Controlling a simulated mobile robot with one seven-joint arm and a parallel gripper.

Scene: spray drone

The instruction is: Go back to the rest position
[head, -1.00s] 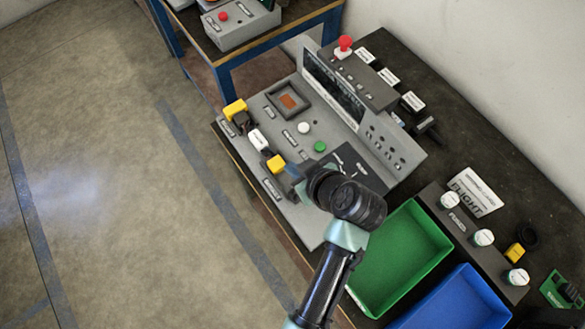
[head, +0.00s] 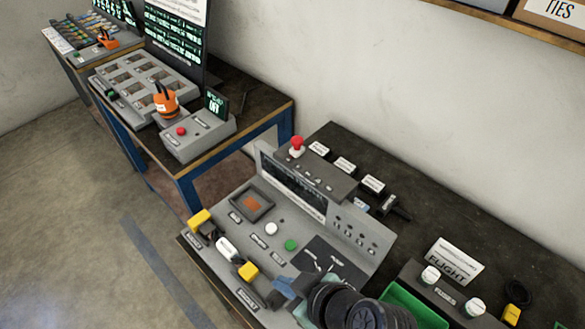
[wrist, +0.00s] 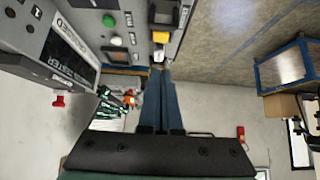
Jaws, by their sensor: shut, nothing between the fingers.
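My gripper (head: 283,292) is at the lower middle of the head view, over the front right part of the grey control console (head: 215,262). In the wrist view my gripper (wrist: 160,80) shows two blue fingers lying together, with nothing between them. The fingertips point toward the console's front edge, where a white switch (wrist: 158,56) and a yellow switch (wrist: 160,37) show near them. I cannot tell whether the fingertips touch anything. My dark wrist hides the console's lower right corner in the head view.
A red mushroom button (head: 297,142) stands on the console's raised back. A green tray (head: 410,308) is right of my wrist. The blue-framed bench (head: 190,190) with an orange-handled item (head: 166,101) stands at the upper left. Open floor (head: 70,230) lies left.

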